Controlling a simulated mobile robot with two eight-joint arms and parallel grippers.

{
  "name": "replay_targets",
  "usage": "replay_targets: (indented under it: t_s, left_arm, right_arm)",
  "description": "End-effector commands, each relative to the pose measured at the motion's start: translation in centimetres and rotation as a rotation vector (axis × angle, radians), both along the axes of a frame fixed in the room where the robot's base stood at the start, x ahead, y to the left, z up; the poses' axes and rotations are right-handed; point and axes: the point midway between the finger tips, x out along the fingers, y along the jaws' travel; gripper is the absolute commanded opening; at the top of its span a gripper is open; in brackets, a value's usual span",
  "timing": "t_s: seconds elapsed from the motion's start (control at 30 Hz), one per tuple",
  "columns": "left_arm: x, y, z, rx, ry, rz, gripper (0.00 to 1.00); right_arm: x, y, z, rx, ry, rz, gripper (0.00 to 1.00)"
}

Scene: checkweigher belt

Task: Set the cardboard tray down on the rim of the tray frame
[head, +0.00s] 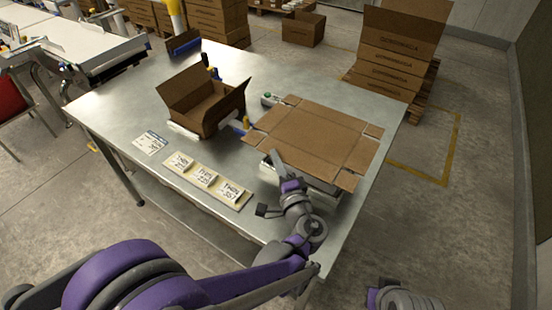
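The cardboard tray (315,135) is a flat brown sheet with notched corners and creased edges. It lies roughly level over the right part of the metal table. A grey structure, seemingly the tray frame (318,183), shows under its near edge; the sheet hides most of it. I cannot tell whether the sheet rests on its rim.
An open cardboard box (205,100) stands left of the sheet. A board with several labelled blocks (207,180) and a printed card (150,142) lie on the metal table (120,110). Stacked cartons (395,55) stand behind at right. The table's left part is mostly clear.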

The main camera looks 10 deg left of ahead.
Motion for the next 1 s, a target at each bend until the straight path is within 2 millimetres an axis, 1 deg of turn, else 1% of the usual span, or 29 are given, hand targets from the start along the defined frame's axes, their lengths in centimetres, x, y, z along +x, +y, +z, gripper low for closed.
replay_targets:
  t_s: [0.03, 0.4, 0.8, 1.0]
  left_arm:
    - [0.0, 0.0, -0.8, 0.000, 0.001, 0.000, 0.00]
    - [0.0, 0.0, -4.5, 0.000, 0.001, -0.001, 0.00]
    - [0.1, 0.0, -8.5, 0.000, 0.001, -0.001, 0.00]
    - [0.0, 0.0, -10.1, 0.000, 0.000, -0.001, 0.00]
  right_arm:
    - [-0.1, 0.0, -0.6, 0.000, 0.002, 0.000, 0.00]
    - [-0.4, 0.0, -3.6, 0.000, 0.011, 0.000, 0.00]
    - [-0.5, 0.0, -7.0, 0.000, 0.022, 0.000, 0.00]
    - [-0.5, 0.0, -8.3, 0.000, 0.027, 0.000, 0.00]
